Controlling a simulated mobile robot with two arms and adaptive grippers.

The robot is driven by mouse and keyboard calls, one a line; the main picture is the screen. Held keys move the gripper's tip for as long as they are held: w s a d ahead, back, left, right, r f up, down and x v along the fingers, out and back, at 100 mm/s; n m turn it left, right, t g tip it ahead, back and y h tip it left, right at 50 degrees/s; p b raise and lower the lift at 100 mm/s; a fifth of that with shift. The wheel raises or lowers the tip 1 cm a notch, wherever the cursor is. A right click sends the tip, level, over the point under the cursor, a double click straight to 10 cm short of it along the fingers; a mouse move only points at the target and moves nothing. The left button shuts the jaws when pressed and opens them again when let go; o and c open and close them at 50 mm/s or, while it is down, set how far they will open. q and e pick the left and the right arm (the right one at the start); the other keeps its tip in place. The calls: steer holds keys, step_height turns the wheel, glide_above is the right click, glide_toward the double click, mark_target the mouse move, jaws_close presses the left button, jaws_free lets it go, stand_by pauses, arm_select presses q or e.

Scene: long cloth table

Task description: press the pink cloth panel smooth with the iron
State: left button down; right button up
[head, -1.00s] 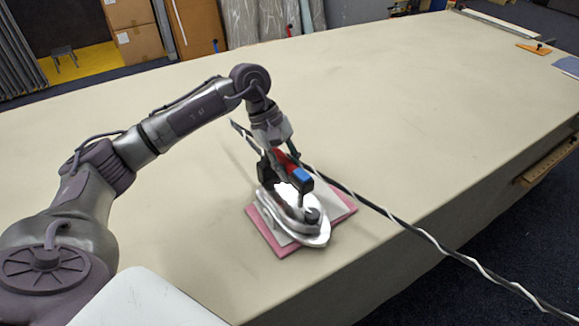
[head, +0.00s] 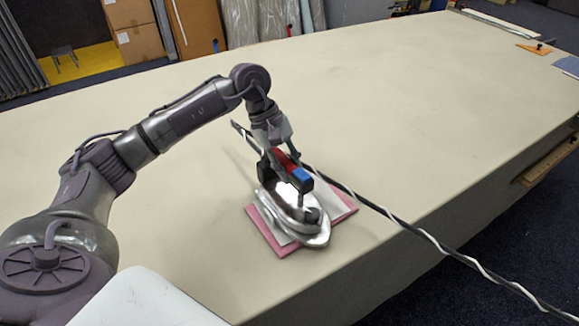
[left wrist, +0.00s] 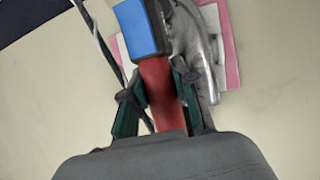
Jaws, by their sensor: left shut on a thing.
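The silver iron (head: 296,214) rests over the pink cloth panel (head: 268,231) near the table's front edge. The panel has a pink border and a paler sheet or middle, partly hidden under the iron. My left gripper (head: 278,160) is shut on the iron's red handle, which has a blue end. In the left wrist view, the fingers (left wrist: 158,92) sit on both sides of the red handle, and the iron (left wrist: 198,50) and the pink panel's edge (left wrist: 231,50) show beyond. My right gripper is not in view.
The long cloth table (head: 400,100) is mostly bare. An orange tool (head: 534,48) and a blue item (head: 568,66) lie at the far right.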

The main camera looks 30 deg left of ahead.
arm_select(q)
steer(key=shift+s, duration=0.1)
steer(key=shift+r+p, duration=0.5)
steer(key=shift+r, duration=0.4)
steer(key=shift+r+p, duration=1.05)
steer(key=shift+r, duration=1.65)
steer(key=shift+w+a, duration=0.1)
steer(key=shift+w, duration=0.15)
